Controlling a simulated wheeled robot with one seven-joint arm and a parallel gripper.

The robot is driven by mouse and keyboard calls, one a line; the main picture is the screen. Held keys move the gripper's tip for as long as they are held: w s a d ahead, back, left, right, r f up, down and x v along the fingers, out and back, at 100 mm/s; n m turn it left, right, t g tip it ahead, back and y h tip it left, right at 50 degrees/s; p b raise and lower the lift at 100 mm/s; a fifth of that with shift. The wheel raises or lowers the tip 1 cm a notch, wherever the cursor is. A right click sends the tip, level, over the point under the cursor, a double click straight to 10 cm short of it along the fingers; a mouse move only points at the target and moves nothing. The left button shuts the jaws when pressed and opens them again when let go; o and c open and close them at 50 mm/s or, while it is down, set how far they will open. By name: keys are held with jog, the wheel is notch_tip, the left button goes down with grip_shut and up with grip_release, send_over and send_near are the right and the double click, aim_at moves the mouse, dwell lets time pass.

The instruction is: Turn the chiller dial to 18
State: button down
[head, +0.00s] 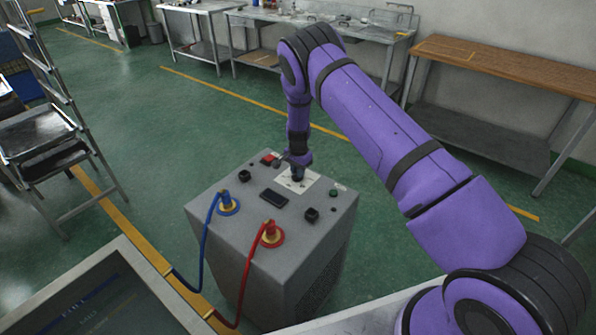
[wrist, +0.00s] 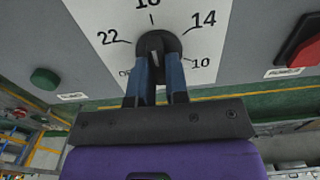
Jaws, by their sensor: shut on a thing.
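The chiller dial (wrist: 154,40) is a round black knob on a white scale plate (wrist: 100,14); the plate also shows in the head view (head: 316,184). The scale reads 22, 14 and 10, with the top number between 22 and 14 cut off by the frame edge. A small pale mark shows low on the knob between my fingers, but I cannot tell for sure which number the dial points to. My gripper (wrist: 161,68) is shut on the knob, one blue finger on each side. In the head view my gripper (head: 298,172) reaches down onto the plate and hides the dial.
The grey chiller (head: 225,240) has a blue hose (head: 205,240), a red hose (head: 247,270), a dark display (head: 273,198) and black knobs. A red switch (wrist: 305,48) and a green button (wrist: 45,78) flank the plate. A step ladder (head: 60,140) stands left.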

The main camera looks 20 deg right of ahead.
jog(key=c, duration=1.1)
grip_release()
notch_tip(320, 180, up, 11)
jog(key=shift+f, duration=0.1)
